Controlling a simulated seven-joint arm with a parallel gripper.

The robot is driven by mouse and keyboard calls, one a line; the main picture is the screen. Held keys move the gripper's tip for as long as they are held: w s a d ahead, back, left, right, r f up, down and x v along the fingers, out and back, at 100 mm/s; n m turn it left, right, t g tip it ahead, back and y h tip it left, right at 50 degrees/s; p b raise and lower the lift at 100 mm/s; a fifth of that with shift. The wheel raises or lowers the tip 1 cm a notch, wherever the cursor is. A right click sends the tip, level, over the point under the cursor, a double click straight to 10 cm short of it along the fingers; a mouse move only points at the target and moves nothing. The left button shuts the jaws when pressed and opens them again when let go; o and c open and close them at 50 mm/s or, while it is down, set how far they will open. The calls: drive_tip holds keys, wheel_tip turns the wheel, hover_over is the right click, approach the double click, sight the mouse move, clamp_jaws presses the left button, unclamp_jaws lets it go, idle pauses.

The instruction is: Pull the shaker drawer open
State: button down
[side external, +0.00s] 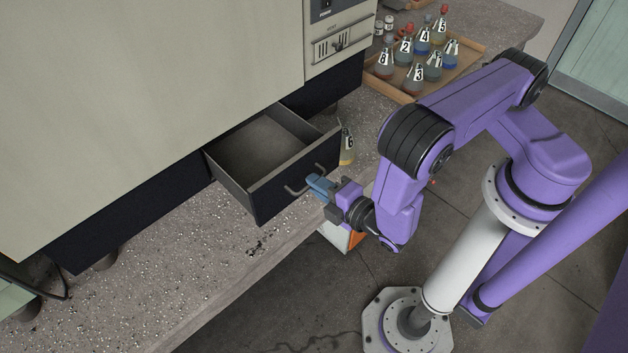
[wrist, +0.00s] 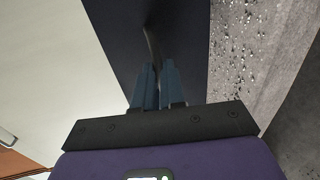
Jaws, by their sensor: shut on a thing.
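The shaker drawer (side external: 292,178) has a dark front and a grey, empty inside. It stands well out from the dark base of the large beige shaker (side external: 150,80). A thin curved handle (side external: 304,184) sits on its front. My gripper (side external: 314,184) is at the handle, its blue fingers shut on it. In the wrist view, the fingers (wrist: 158,78) are close together around the handle (wrist: 152,45), in front of the dark drawer front (wrist: 185,35). The exact grip on the handle is partly hidden by the fingers.
A numbered flask (side external: 347,150) stands on the bench just right of the drawer. A wooden tray (side external: 404,97) of several numbered flasks is at the back. The speckled bench (side external: 200,250) is clear left of the drawer. An orange and white box (side external: 345,236) is below the bench edge.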

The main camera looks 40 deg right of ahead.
drive_tip(key=shift+s+a, duration=0.1)
drive_tip(key=shift+s, duration=0.1)
drive_tip(key=c, duration=1.2)
unclamp_jaws()
drive_tip(key=v, duration=0.7)
drive_tip(key=shift+s, duration=0.25)
